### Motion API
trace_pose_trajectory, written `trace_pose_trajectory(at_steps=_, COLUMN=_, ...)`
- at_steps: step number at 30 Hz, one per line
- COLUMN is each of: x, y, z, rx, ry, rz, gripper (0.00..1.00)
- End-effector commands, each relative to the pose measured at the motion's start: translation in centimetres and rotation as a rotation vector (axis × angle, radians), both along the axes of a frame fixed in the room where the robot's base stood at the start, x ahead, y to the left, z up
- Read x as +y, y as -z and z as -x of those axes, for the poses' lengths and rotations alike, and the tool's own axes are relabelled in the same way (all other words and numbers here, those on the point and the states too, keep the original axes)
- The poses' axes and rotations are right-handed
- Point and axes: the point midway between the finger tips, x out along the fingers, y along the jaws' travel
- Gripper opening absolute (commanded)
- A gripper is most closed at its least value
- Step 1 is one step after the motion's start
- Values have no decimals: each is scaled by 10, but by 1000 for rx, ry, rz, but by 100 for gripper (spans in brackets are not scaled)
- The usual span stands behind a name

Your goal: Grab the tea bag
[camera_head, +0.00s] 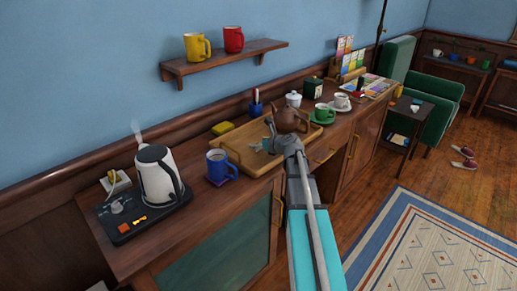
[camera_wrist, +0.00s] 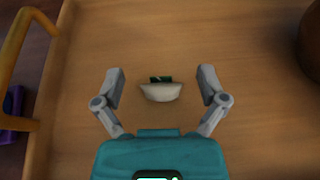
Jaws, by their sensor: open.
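The tea bag (camera_wrist: 161,92), pale with a small dark green tag at its far edge, lies on the wooden tray (camera_wrist: 90,140) in the wrist view. My gripper (camera_wrist: 160,73) is open, with one finger to each side of the tea bag and a clear gap on both sides. Neither finger touches it. In the head view my gripper (camera_head: 269,134) is over the tray (camera_head: 232,152) on the sideboard. I cannot make out the tea bag there.
A brown teapot (camera_head: 289,119) stands close behind my gripper; its dark side (camera_wrist: 311,42) shows at the wrist view's right edge. A tray handle (camera_wrist: 14,62) is at left. A blue mug (camera_head: 218,166) and white kettle (camera_head: 157,175) stand left of the tray.

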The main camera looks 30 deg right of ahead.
Motion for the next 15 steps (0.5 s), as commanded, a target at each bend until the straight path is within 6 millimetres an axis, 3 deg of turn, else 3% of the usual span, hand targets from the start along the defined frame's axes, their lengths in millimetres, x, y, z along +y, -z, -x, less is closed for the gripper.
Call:
trace_pose_trajectory(at_steps=8, x=-1, y=0, z=0, rx=0, ry=0, rz=0, gripper=91)
trace_pose_trajectory(at_steps=15, x=-1, y=0, z=0, rx=0, ry=1, rz=0, gripper=51)
